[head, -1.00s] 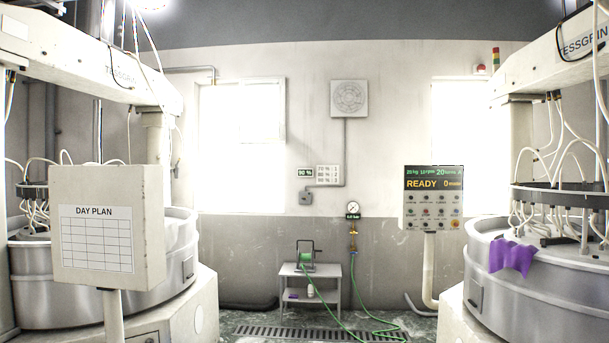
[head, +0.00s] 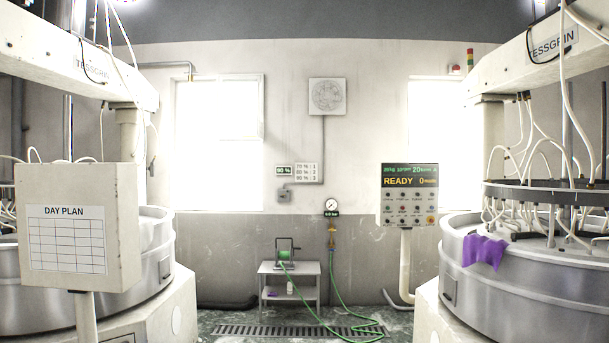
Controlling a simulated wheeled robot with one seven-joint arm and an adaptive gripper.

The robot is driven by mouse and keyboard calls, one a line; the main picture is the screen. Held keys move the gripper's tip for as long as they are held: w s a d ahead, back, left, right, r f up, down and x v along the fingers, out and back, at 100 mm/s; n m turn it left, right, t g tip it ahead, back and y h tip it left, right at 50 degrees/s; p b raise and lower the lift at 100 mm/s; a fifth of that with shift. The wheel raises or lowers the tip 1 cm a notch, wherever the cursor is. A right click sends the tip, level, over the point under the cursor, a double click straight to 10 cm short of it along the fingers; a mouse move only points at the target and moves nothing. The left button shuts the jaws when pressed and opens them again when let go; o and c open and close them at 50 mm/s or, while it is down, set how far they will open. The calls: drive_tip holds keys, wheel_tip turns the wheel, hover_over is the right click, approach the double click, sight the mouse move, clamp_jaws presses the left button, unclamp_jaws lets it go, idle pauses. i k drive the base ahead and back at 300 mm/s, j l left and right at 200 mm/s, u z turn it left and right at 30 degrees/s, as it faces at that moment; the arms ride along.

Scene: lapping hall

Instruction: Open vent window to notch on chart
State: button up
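Two bright windows are in the back wall. The left window (head: 218,145) is washed out by light, with a frame edge showing on its right side. The right window (head: 433,150) is partly hidden by the control panel and the right machine. The chart's text is too small to read surely. I cannot tell which window is the vent window, or see a notch. My gripper is not in view.
Large lapping machines stand at left (head: 155,250) and right (head: 520,270). A day plan board (head: 122,225) and a control panel (head: 408,195) stand before them. A small table (head: 268,268) is at the back wall. A green hose (head: 345,318) lies on the otherwise open middle floor.

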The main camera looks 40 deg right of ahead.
sight(258, 77)
drive_tip(key=i+l+z, duration=0.15)
drive_tip(key=i+z, duration=0.6)
drive_tip(key=i+l+z, duration=0.1)
drive_tip(key=i+z, duration=0.2)
drive_tip(key=i, duration=0.7)
drive_tip(key=i+j+z, duration=0.1)
drive_tip(key=i+z, duration=0.15)
drive_tip(key=i, duration=0.75)
drive_tip(key=i+u, duration=0.15)
drive_tip(key=i, duration=0.55)
drive_tip(key=i+l+u, duration=0.15)
drive_tip(key=i, duration=0.55)
drive_tip(key=i+l+u, duration=0.15)
drive_tip(key=i, duration=0.5)
drive_tip(key=i+j+u, duration=0.15)
drive_tip(key=i+u, duration=0.15)
drive_tip(key=i, duration=0.85)
drive_tip(key=i+l+u, duration=0.15)
drive_tip(key=i+u, duration=0.15)
drive_tip(key=i, duration=0.85)
